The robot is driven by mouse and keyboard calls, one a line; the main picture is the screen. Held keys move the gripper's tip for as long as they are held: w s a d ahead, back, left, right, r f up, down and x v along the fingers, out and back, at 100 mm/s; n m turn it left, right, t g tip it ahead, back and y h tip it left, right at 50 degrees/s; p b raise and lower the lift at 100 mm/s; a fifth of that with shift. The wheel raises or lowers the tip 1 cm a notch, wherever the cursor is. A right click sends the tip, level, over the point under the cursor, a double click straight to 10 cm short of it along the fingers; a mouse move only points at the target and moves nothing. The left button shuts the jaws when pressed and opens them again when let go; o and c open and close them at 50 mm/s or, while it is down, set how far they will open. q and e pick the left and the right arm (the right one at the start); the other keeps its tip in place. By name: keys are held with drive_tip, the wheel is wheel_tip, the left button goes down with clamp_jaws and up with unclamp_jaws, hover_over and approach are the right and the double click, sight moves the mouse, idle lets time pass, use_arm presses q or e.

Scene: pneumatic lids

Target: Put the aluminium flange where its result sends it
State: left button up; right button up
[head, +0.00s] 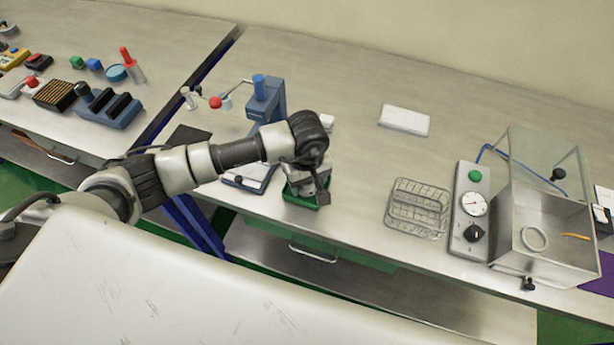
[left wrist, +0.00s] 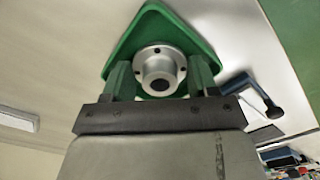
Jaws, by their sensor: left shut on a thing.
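The aluminium flange (left wrist: 160,64) is a silver disc with bolt holes and a raised hub with a dark bore. In the left wrist view it sits between the green fingers of my left gripper (left wrist: 160,82), which is shut on it. Behind it is a green tray (left wrist: 128,54); whether the flange touches it I cannot tell. In the head view my left gripper (head: 308,188) points down over the green tray (head: 316,207) near the bench's front edge, and it mostly hides the flange. My right gripper is not in view.
A blue press (head: 266,98) stands behind my left arm. To the right are a wire basket (head: 417,208), a panel with gauge and green button (head: 471,207), and a metal tank (head: 515,240) with a raised clear lid, holding a pale ring. The bench between tray and basket is clear.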

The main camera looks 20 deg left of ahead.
use_arm(q)
drive_tip(key=shift+f, duration=0.15)
drive_tip(key=o, duration=0.8)
drive_tip(key=shift+r, duration=0.3)
drive_tip(key=shift+w+r, duration=0.1)
drive_tip(key=shift+r, duration=0.25)
drive_tip(key=shift+r+b, duration=1.4)
drive_tip(key=shift+r, duration=4.15)
